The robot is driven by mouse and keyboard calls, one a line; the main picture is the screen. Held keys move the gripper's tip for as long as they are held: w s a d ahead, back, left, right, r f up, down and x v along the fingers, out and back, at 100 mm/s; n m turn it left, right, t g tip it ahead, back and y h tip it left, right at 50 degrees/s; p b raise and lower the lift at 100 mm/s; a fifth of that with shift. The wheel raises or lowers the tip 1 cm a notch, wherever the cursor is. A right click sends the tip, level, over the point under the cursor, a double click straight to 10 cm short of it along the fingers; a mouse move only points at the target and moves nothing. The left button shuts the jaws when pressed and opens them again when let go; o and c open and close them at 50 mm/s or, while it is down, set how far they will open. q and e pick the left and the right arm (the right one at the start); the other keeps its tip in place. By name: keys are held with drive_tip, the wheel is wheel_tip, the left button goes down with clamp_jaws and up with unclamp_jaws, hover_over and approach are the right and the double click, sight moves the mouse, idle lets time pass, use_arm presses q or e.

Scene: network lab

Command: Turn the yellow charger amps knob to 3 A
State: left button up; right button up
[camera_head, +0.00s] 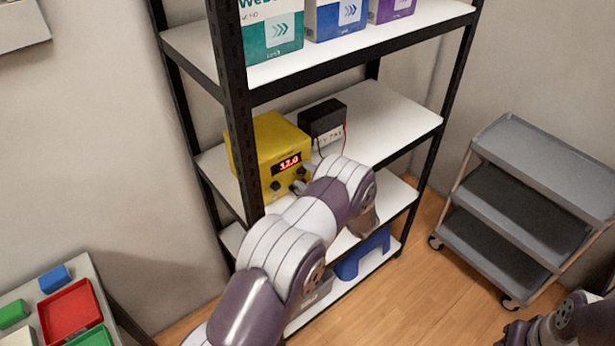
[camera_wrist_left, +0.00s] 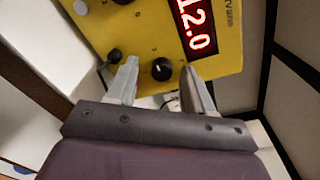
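The yellow charger (camera_head: 268,140) stands on the middle shelf, its red display reading 12.0. In the left wrist view the charger (camera_wrist_left: 225,50) appears turned on its side. A black knob (camera_wrist_left: 161,69) with a light pointer mark sits between the fingertips of my left gripper (camera_wrist_left: 160,76). The fingers are apart on either side of the knob, with visible gaps. In the head view my left gripper (camera_head: 304,178) is at the charger's front, partly hidden by my arm. Another black knob (camera_head: 276,186) shows there. The knob's scale labels are too small to read. My right arm is at the lower right edge; its fingers cannot be made out.
A black battery-like box (camera_head: 322,120) with wires stands beside the charger. A black shelf post (camera_head: 238,130) rises close to the charger's left. A grey cart (camera_head: 540,165) stands at right. Coloured trays (camera_head: 70,312) lie at lower left.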

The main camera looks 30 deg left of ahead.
use_arm(q)
drive_tip(key=shift+r, duration=0.1)
drive_tip(key=f+b+v, duration=0.1)
drive_tip(key=b+v, duration=0.2)
drive_tip(key=v, duration=0.9)
drive_tip(key=shift+d+r, duration=0.35)
drive_tip(key=shift+r, duration=0.15)
